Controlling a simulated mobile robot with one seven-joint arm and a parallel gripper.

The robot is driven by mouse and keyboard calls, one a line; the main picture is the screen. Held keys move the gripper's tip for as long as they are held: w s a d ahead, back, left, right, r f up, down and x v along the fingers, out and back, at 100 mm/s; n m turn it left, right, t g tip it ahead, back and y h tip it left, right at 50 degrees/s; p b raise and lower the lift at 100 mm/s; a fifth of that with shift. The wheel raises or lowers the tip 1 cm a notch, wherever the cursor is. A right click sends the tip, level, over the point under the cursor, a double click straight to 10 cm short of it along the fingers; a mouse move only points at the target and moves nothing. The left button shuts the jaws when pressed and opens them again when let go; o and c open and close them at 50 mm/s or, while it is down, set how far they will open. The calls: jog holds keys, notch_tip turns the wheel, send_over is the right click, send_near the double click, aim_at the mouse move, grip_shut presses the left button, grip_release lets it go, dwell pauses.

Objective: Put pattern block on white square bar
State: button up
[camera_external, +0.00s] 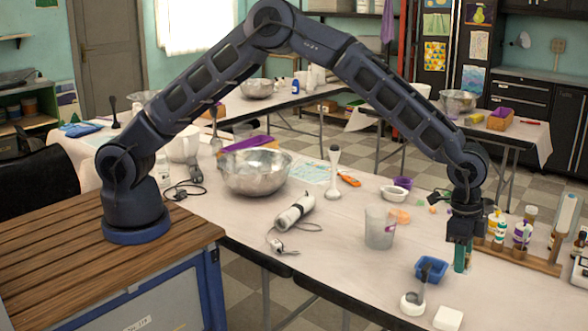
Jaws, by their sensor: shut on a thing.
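My gripper (461,243) points down over the right part of the white table and is shut on a small teal-green block (461,262), which I take to be the pattern block. The block hangs upright below the fingers; its upper part is hidden by them, and any pattern is too small to make out. A white square bar (448,318) lies flat at the table's front edge, below and slightly left of my gripper in the picture. Nothing lies on top of the bar.
A white round dish (412,304) with a grey upright piece stands left of the bar. A clear cup (380,228) is farther left. Bottles in a wooden rack (520,258) stand to the right.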

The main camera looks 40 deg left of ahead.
aim_at(451, 316)
notch_tip(451, 316, down, 14)
jog(key=shift+r, duration=0.25)
dwell(0.3)
jog(key=shift+f, duration=0.1)
jog(key=o, duration=1)
jog(key=shift+c, duration=0.2)
jog(key=r, duration=0.4)
jog(key=a+r, duration=0.1)
jog(key=r, duration=0.7)
jog(key=shift+a+r, duration=0.1)
jog(key=shift+a, duration=0.1)
